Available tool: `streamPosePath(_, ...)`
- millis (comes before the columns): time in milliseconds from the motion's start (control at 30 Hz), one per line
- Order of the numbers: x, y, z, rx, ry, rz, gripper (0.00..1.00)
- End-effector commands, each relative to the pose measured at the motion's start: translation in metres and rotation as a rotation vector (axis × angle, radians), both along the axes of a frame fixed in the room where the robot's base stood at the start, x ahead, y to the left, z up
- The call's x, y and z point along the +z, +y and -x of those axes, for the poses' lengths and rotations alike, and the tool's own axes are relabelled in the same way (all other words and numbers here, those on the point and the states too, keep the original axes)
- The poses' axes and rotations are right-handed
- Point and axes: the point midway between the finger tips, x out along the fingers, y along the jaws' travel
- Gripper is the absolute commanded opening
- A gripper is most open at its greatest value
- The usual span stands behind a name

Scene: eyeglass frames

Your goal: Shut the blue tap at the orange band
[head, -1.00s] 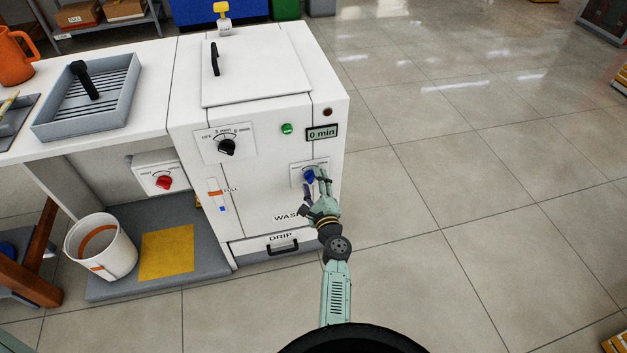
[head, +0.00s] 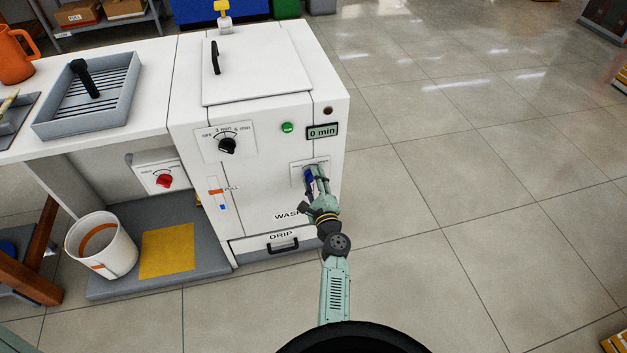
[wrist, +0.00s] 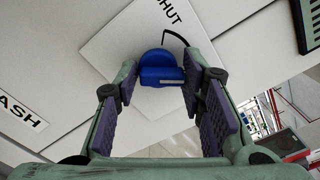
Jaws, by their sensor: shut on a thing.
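The blue tap (head: 308,177) is on a white plate on the front of the white washing cabinet (head: 262,190). In the head view my gripper (head: 316,174) reaches it and partly hides it. In the wrist view the blue tap (wrist: 158,66) sits between the fingertips of my gripper (wrist: 160,88), which is shut on it. The word SHUT is partly seen at one corner of the plate; a dark curved mark runs beside the tap. The orange band (head: 215,192) crosses a narrow gauge labelled FULL, left on the cabinet front. A small blue patch shows low in the gauge, below the band.
A black timer dial (head: 227,145), a green button (head: 287,127) and a 0 min display (head: 322,131) are above the tap.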

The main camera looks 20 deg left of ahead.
Motion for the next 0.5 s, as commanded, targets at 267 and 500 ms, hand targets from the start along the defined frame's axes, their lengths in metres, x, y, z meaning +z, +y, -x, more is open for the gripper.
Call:
streamPosePath(267,0.0025,-0.0018,-0.0018,-0.005,-0.013,0.01,0.09)
streamPosePath(500,0.0011,-0.0022,-0.0021,-0.007,-0.072,0.094,0.09)
